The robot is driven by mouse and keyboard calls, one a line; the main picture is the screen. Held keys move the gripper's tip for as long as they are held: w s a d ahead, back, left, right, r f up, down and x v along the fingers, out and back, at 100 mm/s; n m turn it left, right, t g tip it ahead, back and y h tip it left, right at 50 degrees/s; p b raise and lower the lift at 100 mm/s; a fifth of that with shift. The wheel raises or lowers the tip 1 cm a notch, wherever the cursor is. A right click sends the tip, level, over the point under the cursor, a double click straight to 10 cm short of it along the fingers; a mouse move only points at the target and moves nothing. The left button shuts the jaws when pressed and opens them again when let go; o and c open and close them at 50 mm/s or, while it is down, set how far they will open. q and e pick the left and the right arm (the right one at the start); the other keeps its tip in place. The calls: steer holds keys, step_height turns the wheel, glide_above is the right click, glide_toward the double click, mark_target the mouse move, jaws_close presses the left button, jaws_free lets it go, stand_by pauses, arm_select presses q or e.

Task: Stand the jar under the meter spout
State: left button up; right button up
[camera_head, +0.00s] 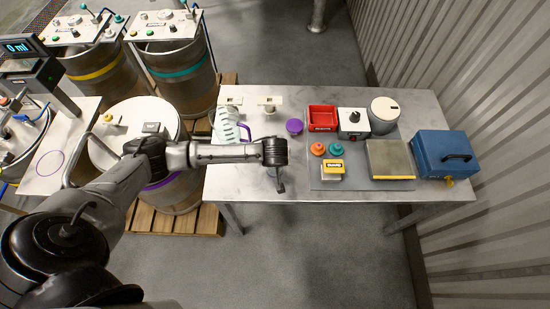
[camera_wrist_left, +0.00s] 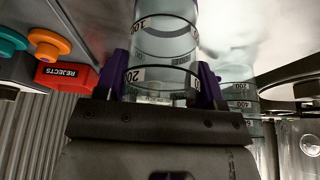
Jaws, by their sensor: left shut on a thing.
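My left gripper (camera_wrist_left: 160,85) has purple fingers shut on a clear jar (camera_wrist_left: 163,45) with black rings and number labels in the left wrist view. In the head view my left gripper (camera_head: 278,183) is over the front left of the metal table, and its wrist hides most or all of the jar. The meter, with a display (camera_head: 22,46) reading 0 ml, stands at the far left. A pale plate (camera_head: 68,140) with a purple ring mark lies below the meter. I cannot make out the spout clearly. My right gripper is not in view.
A purple lid (camera_head: 295,126), red tray (camera_head: 322,118), scale (camera_head: 390,158) and blue box (camera_head: 445,153) are to the right.

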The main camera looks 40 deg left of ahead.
arm_select(q)
steer(key=shift+f, duration=0.15)
steer(key=o, duration=0.9)
steer(key=shift+o, duration=0.2)
steer(key=shift+r, duration=0.2)
steer(key=p+v, duration=0.3)
steer(key=v, duration=0.9)
